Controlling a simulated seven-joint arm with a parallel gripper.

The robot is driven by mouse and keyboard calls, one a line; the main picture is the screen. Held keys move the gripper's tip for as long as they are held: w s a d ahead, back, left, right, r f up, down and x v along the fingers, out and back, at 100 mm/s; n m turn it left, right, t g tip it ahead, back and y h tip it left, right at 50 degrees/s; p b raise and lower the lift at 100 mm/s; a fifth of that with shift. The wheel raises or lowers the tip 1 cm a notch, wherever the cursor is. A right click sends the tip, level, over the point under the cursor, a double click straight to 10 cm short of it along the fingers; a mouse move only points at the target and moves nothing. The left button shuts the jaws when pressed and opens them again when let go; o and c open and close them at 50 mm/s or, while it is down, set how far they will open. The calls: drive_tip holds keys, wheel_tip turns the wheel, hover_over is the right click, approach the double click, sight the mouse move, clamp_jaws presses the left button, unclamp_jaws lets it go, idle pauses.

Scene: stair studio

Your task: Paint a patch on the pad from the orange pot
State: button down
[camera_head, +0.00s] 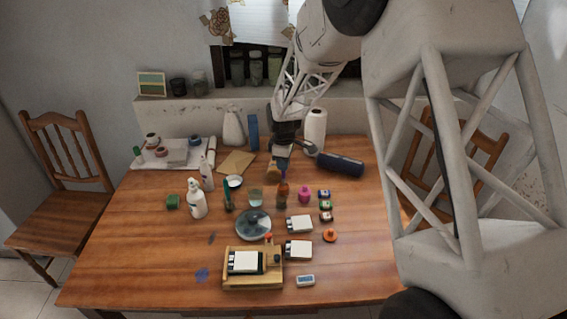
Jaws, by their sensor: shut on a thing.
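My gripper (283,158) is at the back middle of the table, pointing down. It is shut on a slim thing with a purple part (283,173), perhaps a brush; its lower end is hard to make out near an amber bottle (282,195). A small round orange thing (330,236), which may be the orange pot, stands at the right, well in front of my gripper. A white pad (244,261) lies on a wooden tray (252,284) at the front. Two more white pads, an upper (300,223) and a lower (299,249), lie right of it.
A glass plate (253,225), clear cup (256,196), white pump bottle (196,200), pink bottle (304,194) and small dark pots (325,205) crowd the middle. The front left is mostly clear.

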drive_tip(key=shift+f, duration=0.65)
idle(2.0)
drive_tip(key=shift+r, duration=0.15)
drive_tip(key=shift+r, duration=3.4)
drive_tip(key=w+d+r+m, duration=1)
drive_tip(key=d+r+m, duration=0.2)
drive_tip(key=d+m, duration=0.2)
drive_tip(key=shift+w+d+m, duration=0.2)
drive_tip(key=shift+d+m, duration=0.05)
drive_tip(key=shift+m, duration=0.25)
